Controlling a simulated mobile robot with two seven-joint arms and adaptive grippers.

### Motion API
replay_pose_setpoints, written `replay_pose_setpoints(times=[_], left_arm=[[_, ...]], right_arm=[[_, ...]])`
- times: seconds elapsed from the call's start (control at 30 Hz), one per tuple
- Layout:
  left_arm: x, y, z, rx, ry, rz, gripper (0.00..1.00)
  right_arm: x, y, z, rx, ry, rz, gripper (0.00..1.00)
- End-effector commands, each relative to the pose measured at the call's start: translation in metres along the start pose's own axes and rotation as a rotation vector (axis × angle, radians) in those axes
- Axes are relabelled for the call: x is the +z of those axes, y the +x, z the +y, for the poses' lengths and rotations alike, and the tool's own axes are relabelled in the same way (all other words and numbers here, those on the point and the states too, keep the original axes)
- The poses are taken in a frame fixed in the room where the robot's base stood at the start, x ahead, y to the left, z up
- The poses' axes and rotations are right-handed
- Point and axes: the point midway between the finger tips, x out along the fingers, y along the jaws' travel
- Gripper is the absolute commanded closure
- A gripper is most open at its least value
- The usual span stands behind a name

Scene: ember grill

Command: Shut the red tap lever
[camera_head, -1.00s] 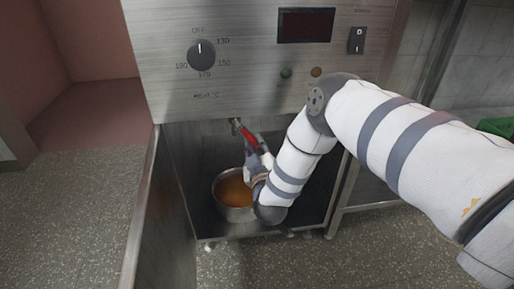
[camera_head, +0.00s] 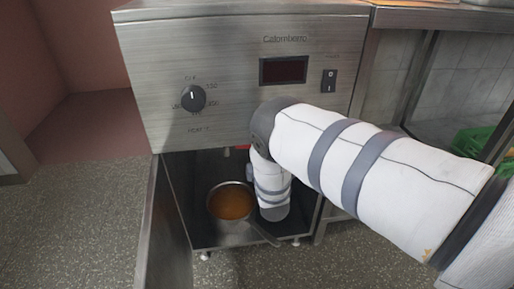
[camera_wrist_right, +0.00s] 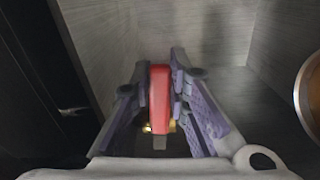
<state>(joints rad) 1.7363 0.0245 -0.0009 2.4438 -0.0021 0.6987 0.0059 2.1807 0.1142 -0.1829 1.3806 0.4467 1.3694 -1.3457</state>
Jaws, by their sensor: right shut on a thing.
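The red tap lever (camera_wrist_right: 160,95) stands between the purple-padded fingers of my right gripper (camera_wrist_right: 161,64) in the right wrist view. The gripper is shut on it, and a small brass-coloured part shows below the lever. In the head view only a small red piece of the lever (camera_head: 242,147) shows under the front panel, beside my right arm. The arm hides the rest of the lever and the gripper there. My left gripper is not in view.
A steel pot (camera_head: 231,203) of orange-brown liquid stands in the open cabinet below the tap. An open cabinet door (camera_head: 163,225) stands at the left. The panel above carries a black heat dial (camera_head: 193,98) and a switch (camera_head: 329,80). A green crate (camera_head: 478,143) is at the right.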

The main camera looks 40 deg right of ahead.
Motion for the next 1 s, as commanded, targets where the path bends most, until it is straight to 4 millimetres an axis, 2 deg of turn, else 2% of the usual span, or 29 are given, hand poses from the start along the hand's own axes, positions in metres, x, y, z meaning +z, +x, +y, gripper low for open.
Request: replay_pose_setpoints(times=[0.3, 0.83, 0.87, 0.9, 0.93, 1.0], left_arm=[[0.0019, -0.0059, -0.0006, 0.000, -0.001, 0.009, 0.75], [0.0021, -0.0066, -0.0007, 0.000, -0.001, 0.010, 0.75], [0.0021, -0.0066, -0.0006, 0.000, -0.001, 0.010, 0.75], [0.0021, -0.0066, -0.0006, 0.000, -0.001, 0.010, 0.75], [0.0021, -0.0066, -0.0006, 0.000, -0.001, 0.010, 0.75], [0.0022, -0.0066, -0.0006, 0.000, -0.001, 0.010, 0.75]], right_arm=[[0.0011, -0.0001, 0.0106, 0.001, -0.107, -0.004, 1.00], [0.0018, 0.0001, 0.0122, 0.002, -0.131, -0.005, 1.00], [0.0018, 0.0001, 0.0122, 0.002, -0.131, -0.005, 0.82], [0.0017, 0.0001, 0.0123, 0.002, -0.130, -0.005, 0.73], [0.0015, 0.0001, 0.0122, 0.002, -0.130, -0.004, 0.66], [0.0010, 0.0001, 0.0121, 0.001, -0.129, -0.004, 0.63]])
